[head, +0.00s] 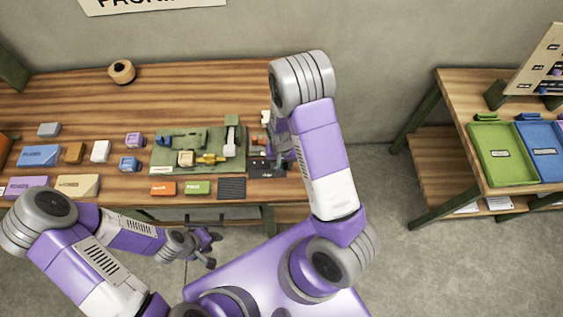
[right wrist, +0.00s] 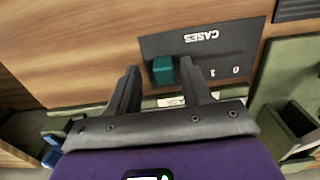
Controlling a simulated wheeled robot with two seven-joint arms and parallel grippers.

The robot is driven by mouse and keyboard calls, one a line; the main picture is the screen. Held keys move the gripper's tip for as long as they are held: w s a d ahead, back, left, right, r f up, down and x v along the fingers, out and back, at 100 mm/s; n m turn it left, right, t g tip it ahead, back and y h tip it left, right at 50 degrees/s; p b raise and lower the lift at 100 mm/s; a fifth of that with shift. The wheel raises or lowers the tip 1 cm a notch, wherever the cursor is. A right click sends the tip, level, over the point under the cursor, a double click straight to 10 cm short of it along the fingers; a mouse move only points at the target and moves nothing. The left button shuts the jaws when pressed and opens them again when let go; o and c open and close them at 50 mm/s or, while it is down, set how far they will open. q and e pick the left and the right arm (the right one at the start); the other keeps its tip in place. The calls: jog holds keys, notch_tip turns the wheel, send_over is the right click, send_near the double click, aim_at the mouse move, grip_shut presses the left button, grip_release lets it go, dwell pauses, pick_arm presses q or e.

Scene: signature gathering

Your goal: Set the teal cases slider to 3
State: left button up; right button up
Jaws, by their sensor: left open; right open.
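The dark CASES panel (right wrist: 222,48) lies flat on the wooden table, its lettering upside down in the right wrist view. The digits 0 and 1 show at its right; further digits are hidden behind my finger and the slider. The teal slider block (right wrist: 163,70) sits at the panel's left part, left of the 1. My right gripper (right wrist: 160,66) is open, with one finger on each side of the teal block in the picture; I cannot tell whether they touch it. In the head view the panel (head: 267,168) is partly under my right gripper. My left gripper (head: 208,247) is open and empty before the table.
A green board (head: 165,160) with tools stands left of the panel. Small orange (head: 163,188) and green (head: 197,188) blocks and a dark ribbed pad (head: 232,188) lie along the front edge. Several coloured blocks lie farther left. A separate table with trays (head: 503,152) stands right.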

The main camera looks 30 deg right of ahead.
aim_at(282, 164)
notch_tip(282, 164, up, 8)
jog(key=shift+f+p, duration=0.2)
jog(key=shift+p, duration=0.25)
dwell(0.4)
